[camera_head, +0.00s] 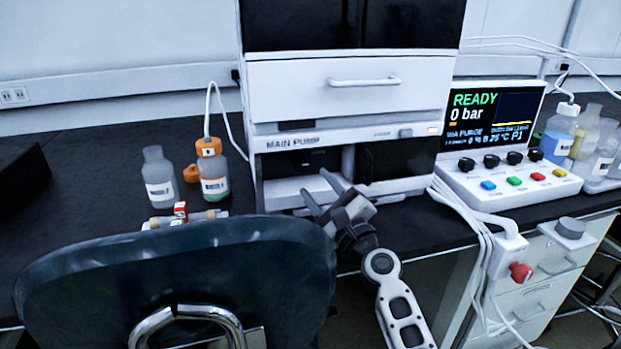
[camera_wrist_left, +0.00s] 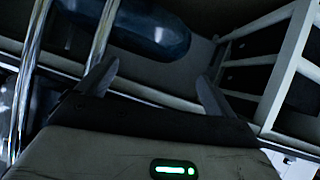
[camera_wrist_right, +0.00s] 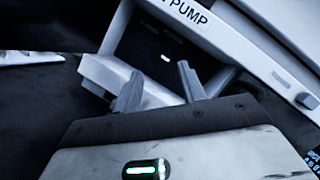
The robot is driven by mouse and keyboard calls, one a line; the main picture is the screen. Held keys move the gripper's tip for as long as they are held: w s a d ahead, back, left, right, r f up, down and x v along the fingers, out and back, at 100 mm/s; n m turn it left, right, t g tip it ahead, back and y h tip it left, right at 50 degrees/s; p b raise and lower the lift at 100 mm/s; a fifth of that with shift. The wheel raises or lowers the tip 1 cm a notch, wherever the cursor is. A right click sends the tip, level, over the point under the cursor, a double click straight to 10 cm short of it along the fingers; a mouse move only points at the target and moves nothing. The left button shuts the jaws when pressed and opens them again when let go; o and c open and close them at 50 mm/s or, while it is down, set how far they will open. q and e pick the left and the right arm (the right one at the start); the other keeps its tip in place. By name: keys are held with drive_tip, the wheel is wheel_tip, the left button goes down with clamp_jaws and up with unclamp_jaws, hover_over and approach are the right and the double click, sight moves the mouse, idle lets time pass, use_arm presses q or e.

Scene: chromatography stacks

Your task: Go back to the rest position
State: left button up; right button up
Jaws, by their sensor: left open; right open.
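My right gripper (camera_head: 322,192) is open and empty in front of the lower opening of the white main pump stack (camera_head: 350,120). In the right wrist view its two fingers (camera_wrist_right: 160,88) stand apart, with the pump's lettered front and dark recess beyond them. My left gripper is not seen in the head view. In the left wrist view its fingers (camera_wrist_left: 155,85) are spread with nothing between them. Beyond them are chrome legs (camera_wrist_left: 100,40) and a dark rounded chair part (camera_wrist_left: 135,22).
A dark chair (camera_head: 180,275) stands in front of the bench at left. Bottles (camera_head: 158,178), an orange-capped bottle (camera_head: 213,175) and a small column (camera_head: 185,218) are on the bench behind it. The control console (camera_head: 500,180) stands at right, with cables (camera_head: 480,235) hanging below.

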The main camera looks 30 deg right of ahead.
drive_tip(key=shift+s, duration=0.3)
